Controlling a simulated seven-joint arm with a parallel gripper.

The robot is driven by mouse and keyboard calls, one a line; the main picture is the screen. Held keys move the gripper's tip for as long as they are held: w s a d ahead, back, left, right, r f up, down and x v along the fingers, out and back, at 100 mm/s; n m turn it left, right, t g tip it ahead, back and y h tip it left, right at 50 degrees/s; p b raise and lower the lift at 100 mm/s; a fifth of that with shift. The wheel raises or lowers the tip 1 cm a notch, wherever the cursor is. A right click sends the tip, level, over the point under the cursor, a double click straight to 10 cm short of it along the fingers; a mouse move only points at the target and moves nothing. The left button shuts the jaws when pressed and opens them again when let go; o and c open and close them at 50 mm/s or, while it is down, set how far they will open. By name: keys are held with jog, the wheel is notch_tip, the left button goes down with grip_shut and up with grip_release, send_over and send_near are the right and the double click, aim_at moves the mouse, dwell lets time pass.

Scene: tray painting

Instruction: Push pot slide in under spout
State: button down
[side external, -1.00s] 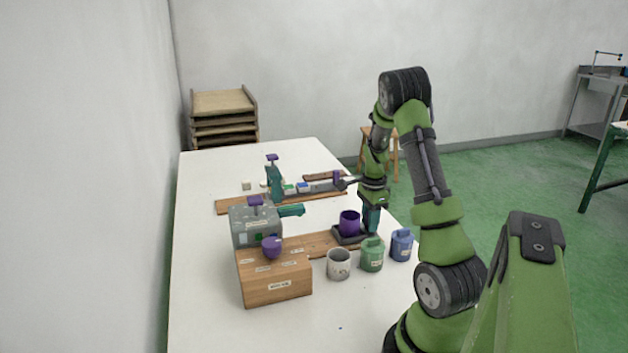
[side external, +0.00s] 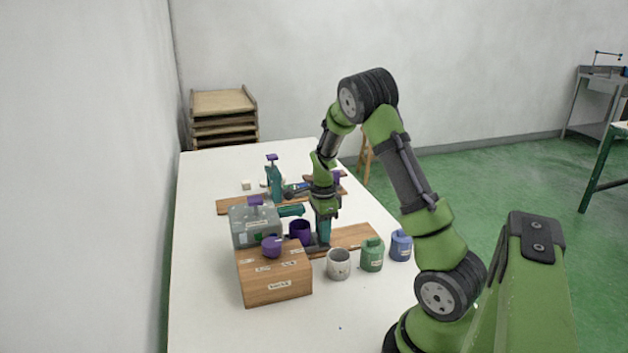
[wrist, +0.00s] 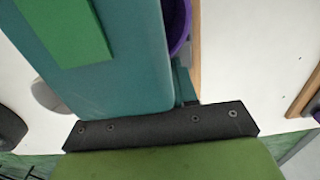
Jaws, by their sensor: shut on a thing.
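The purple pot (side external: 300,230) stands on the dark slide (side external: 318,249), at the left part of its wooden board (side external: 355,236). The teal spout (side external: 291,210) sticks out to the right from the grey box (side external: 254,227), and the pot's rim is below and close to its end. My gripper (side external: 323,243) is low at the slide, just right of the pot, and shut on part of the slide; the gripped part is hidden. In the wrist view a sliver of the purple pot (wrist: 181,20) shows beside the teal finger.
A wooden box with a purple knob (side external: 274,278) stands in front of the grey box. A speckled cup (side external: 338,263), a green jar (side external: 372,254) and a blue jar (side external: 401,245) stand front right. A teal press (side external: 273,182) stands behind on another board. The table's front left is clear.

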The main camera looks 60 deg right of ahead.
jog(key=shift+w+a+r, duration=0.1)
jog(key=shift+w+a, duration=0.15)
jog(key=shift+w, duration=0.1)
jog(key=c, duration=1.2)
grip_release()
jog(key=shift+o, duration=1.2)
jog(key=shift+s, duration=0.1)
jog(key=shift+d, duration=0.1)
notch_tip(320, 180, up, 17)
